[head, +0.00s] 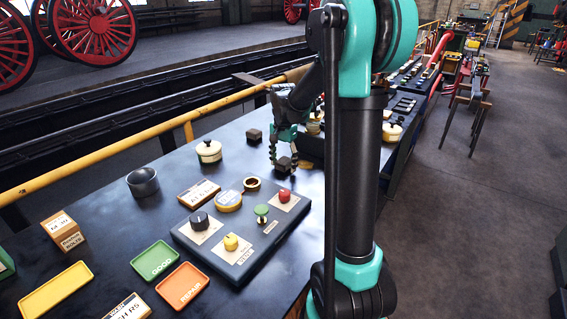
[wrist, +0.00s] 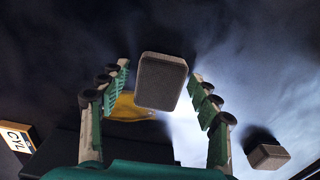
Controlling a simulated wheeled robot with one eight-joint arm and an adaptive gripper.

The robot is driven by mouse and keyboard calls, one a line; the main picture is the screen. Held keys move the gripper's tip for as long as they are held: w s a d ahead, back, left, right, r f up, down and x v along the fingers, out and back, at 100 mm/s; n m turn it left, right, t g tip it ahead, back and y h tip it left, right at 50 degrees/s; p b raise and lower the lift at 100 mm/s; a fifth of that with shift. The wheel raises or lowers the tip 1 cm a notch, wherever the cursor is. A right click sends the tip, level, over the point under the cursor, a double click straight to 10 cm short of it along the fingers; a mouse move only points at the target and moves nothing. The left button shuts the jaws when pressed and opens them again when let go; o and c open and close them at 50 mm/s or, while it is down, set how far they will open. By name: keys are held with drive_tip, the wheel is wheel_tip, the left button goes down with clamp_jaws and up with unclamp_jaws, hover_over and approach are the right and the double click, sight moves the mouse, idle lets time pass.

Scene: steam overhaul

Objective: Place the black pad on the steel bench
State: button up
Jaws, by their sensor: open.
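A small dark grey-black block, which looks like the black pad (head: 284,163), is at my gripper (head: 283,155) over the dark-topped steel bench (head: 110,215). In the wrist view the pad (wrist: 161,80) shows between the fingertips of my gripper (wrist: 160,72), with a gap on each side. The fingers are open. I cannot tell whether the pad touches the bench top. A second similar dark block (head: 254,134) stands on the bench behind; a similar block also shows at the lower right of the wrist view (wrist: 268,156).
A control panel (head: 215,255) with coloured knobs lies in front of my gripper. A cream pot (head: 209,151), a dark cup (head: 143,182) and a brass ring (head: 252,184) stand nearby. Green (head: 154,261) and orange (head: 182,287) trays lie nearer. A yellow rail (head: 120,146) runs behind the bench.

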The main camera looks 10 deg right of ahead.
sight(284, 161)
drive_tip(key=shift+r, duration=0.1)
wheel_tip(284, 161, up, 12)
idle(0.5)
